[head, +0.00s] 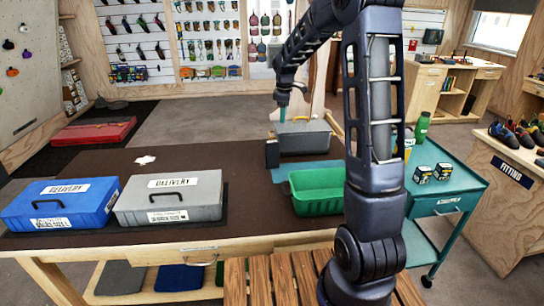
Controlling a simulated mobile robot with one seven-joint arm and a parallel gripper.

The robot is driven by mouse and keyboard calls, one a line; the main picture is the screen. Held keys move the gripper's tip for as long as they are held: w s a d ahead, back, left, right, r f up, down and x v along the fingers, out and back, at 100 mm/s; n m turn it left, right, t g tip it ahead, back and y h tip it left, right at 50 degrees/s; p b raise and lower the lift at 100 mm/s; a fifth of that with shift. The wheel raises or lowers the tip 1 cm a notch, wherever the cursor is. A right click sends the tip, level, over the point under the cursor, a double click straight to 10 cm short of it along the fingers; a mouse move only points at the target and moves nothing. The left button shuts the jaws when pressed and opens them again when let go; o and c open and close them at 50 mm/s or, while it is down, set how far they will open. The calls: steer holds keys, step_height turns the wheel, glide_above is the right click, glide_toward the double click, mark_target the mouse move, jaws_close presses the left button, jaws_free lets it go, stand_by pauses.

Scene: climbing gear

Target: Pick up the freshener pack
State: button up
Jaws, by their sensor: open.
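I cannot tell for certain which item is the freshener pack; no label I can read names it. A small white item (145,160) lies flat on the brown table, and two small dark boxes (432,173) stand on the teal cart. My gripper (282,114) points down at the far side of the table, at or just above a grey case (303,137). It is open; its fingertips are small here, and I cannot tell whether they touch the case. A small black box (272,154) stands at the case's left front corner.
A blue delivery box (60,222) and a grey delivery box (170,214) stand at the table's front left. A green bin (306,205) sits right of centre, partly behind my arm. Bottles stand on the teal cart (448,203). The brown table's (205,160) middle is clear.

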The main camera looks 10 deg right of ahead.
mark_target(271, 147)
steer(key=w+a+f+n, duration=0.1)
steer(key=w+f, duration=0.1)
steer(key=f, duration=0.1)
steer(key=w+a+f+n, duration=0.1)
steer(key=w+f, duration=0.2)
steer(key=f, duration=0.1)
steer(key=w+a+f+n+g, duration=0.1)
steer(key=w+a+f, duration=0.1)
steer(key=w+f, duration=0.1)
steer(key=shift+w+f+n, duration=0.1)
steer(key=shift+f+n, duration=0.1)
steer(key=shift+n, duration=0.2)
step_height(271, 147, down, 5)
steer(key=shift+f, duration=0.2)
steer(key=shift+s+a+f, duration=0.1)
steer(key=shift+s+f, duration=0.05)
steer(key=shift+f, duration=1.2)
steer(key=shift+s+a+f, duration=0.1)
steer(key=shift+s+f, duration=0.05)
steer(key=shift+f, duration=1.2)
steer(key=c, duration=1.1)
steer(key=shift+r, duration=0.1)
